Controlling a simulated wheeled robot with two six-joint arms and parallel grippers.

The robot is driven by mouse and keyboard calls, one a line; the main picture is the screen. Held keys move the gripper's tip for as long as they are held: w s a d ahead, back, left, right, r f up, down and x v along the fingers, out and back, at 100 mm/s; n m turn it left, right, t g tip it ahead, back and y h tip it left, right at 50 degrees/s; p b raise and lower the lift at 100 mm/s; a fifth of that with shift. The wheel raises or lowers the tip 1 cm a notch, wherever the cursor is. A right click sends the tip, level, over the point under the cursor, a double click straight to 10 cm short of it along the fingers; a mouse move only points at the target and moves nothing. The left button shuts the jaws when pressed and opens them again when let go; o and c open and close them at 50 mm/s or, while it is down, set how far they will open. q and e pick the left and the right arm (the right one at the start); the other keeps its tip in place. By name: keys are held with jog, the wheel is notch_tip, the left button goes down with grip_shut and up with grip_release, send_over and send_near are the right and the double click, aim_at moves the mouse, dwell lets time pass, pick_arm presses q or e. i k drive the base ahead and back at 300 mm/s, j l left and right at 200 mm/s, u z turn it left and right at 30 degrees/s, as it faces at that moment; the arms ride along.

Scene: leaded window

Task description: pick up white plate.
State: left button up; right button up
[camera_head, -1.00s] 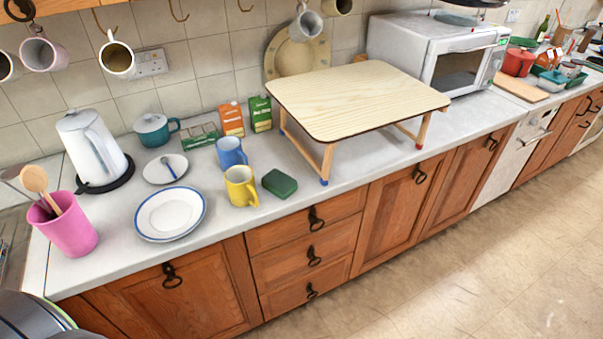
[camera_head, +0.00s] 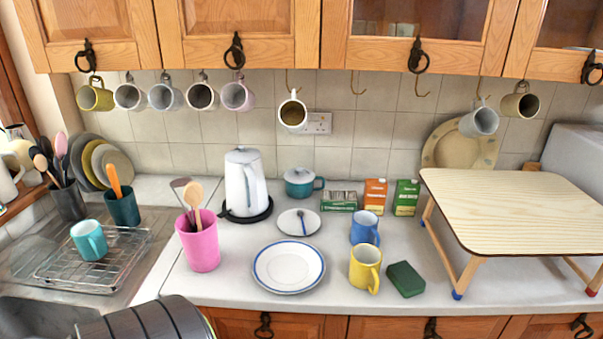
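A white plate (camera_head: 289,280) with a blue rim lies flat on the front part of the light worktop, between a pink pot and a yellow mug. It appears to rest on a second plate or a thick base; I cannot tell which. A smaller white saucer (camera_head: 286,224) with a spoon on it sits just behind the plate. Neither of my grippers is in view.
The pink utensil pot (camera_head: 198,250) stands left of the plate. The yellow mug (camera_head: 362,262), blue mug (camera_head: 362,226) and green sponge (camera_head: 405,279) are to its right. Behind are a kettle (camera_head: 244,185) and teal pot (camera_head: 300,182). A low wooden table (camera_head: 520,205) stands right.

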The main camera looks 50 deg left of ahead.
aim_at(285, 266)
jog(key=i+u, duration=0.35)
jog(key=i+l+u, duration=0.1)
jog(key=u, duration=1.7)
jog(key=k+l+z, duration=0.35)
jog(key=l, duration=0.15)
